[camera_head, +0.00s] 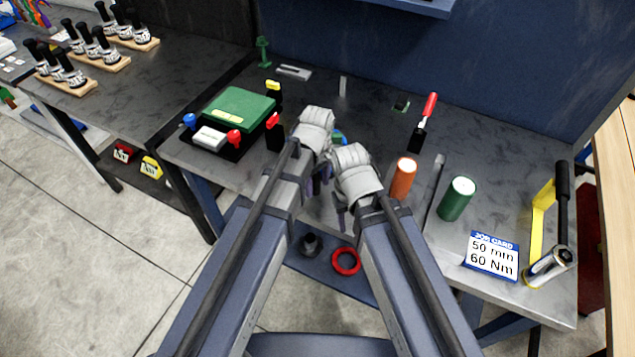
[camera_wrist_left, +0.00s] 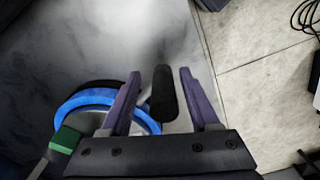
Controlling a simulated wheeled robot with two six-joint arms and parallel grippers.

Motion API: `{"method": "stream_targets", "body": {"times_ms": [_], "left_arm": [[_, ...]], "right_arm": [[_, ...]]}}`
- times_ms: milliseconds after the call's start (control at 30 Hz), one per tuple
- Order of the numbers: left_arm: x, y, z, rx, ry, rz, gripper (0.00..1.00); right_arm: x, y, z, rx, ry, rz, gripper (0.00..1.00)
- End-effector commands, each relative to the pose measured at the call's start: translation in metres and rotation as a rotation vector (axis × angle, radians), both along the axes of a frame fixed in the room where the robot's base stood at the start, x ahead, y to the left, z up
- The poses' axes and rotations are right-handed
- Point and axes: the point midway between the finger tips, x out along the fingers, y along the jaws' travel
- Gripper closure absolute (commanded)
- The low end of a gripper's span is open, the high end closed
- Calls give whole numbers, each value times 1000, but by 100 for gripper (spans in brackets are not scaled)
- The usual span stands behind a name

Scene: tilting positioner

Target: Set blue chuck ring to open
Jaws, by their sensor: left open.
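The blue chuck ring (camera_wrist_left: 88,98) shows at the lower left of the left wrist view, partly hidden by my left gripper (camera_wrist_left: 160,76). In the head view only a small blue part of the ring (camera_head: 339,137) shows between my two wrists. My left gripper is open. A black rounded handle (camera_wrist_left: 163,95) appears between its two purple fingers, with gaps on both sides; contact cannot be told. A green block (camera_wrist_left: 66,139) sits at the ring's near left edge. My right gripper (camera_head: 341,216) is mostly hidden under its wrist in the head view.
A green-topped box (camera_head: 238,108) with coloured knobs stands to the left. An orange cylinder (camera_head: 403,179), a green cylinder (camera_head: 456,198) and a red-handled lever (camera_head: 429,106) stand to the right. A job card (camera_head: 491,257) reads 50 mm, 60 Nm. A red ring (camera_head: 346,261) lies below the bench.

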Motion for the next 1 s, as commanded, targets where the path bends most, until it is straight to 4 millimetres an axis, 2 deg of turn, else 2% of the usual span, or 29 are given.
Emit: {"method": "stream_targets", "body": {"times_ms": [267,600,733,1000], "left_arm": [[0,0,26,0,0,0,38],[1,0,70,0,-1,0,38],[1,0,77,0,-1,0,38],[1,0,77,0,-1,0,38]], "right_arm": [[0,0,26,0,0,0,50],[0,0,70,0,0,2,50],[0,0,77,0,0,2,50],[0,0,76,0,0,2,50]]}}
